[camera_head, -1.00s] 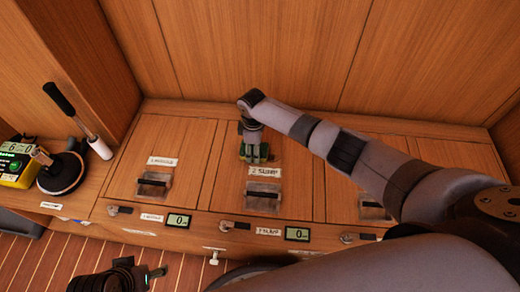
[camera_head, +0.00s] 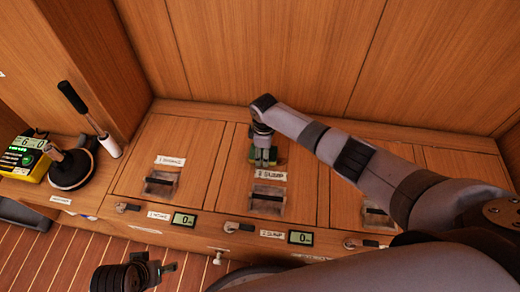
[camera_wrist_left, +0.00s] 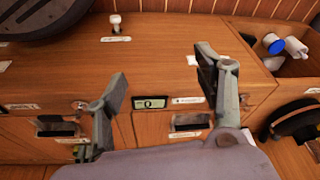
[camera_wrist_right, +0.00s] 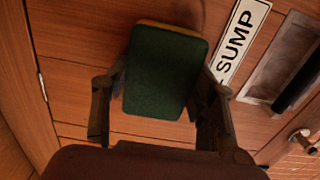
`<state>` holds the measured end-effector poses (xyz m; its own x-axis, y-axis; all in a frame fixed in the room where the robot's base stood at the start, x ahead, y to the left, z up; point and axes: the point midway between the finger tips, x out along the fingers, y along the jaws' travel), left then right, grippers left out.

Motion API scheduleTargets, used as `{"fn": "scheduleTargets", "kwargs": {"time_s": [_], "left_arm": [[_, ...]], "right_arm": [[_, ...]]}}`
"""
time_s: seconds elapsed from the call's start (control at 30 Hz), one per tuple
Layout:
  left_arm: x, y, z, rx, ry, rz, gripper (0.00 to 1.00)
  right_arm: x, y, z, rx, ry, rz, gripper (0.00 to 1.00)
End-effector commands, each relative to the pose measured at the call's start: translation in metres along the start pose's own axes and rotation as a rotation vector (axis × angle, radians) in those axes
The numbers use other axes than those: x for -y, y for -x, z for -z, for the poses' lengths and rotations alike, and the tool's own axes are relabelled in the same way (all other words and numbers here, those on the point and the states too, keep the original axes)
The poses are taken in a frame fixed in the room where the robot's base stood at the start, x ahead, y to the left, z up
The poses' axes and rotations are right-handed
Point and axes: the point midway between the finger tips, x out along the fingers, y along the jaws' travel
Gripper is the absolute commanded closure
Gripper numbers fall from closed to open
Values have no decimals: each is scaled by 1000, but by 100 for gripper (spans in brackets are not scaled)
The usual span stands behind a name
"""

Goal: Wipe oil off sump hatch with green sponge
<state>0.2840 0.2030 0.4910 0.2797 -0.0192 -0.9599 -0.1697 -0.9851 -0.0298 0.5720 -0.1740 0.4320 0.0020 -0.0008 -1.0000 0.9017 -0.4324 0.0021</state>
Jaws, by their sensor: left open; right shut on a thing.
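The sump hatch (camera_head: 300,184) is a wooden panel in the middle of the locker top, labelled SUMP, with a recessed handle near its front. My right gripper (camera_head: 263,146) is over its back half, shut on the green sponge (camera_head: 263,157). In the right wrist view the sponge (camera_wrist_right: 165,75) shows a dark green face and a thin yellow edge between the fingers. A dark brown smear (camera_wrist_right: 192,12) shows on the wood beside the sponge's far edge; the rest is hidden. My left gripper (camera_wrist_left: 160,75) is open and empty, low in front of the locker.
Hatches with handles flank the sump hatch. Latches and small displays (camera_head: 300,238) line the front edge. At the left stand a yellow-green device (camera_head: 25,160), a round black tool (camera_head: 72,168) and a black-handled roller (camera_head: 90,118). An open bin (camera_wrist_left: 285,50) holds white containers.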

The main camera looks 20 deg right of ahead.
Motion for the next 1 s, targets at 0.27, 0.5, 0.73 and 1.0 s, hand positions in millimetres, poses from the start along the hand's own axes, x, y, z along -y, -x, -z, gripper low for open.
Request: {"fn": "scheduleTargets", "kwargs": {"time_s": [0.27,0.5,0.73,1.0], "left_arm": [[-1,-24,-4,13,-2,-3,37],[-2,-41,-9,21,-3,-4,37],[-3,-49,-12,27,-4,-5,37],[-4,-71,-21,40,-6,-7,37]], "right_arm": [[0,-1,-14,10,-2,2,69],[1,-1,-20,10,-2,3,69],[1,-1,-23,9,-2,3,69],[0,1,-33,7,-2,2,69]]}}
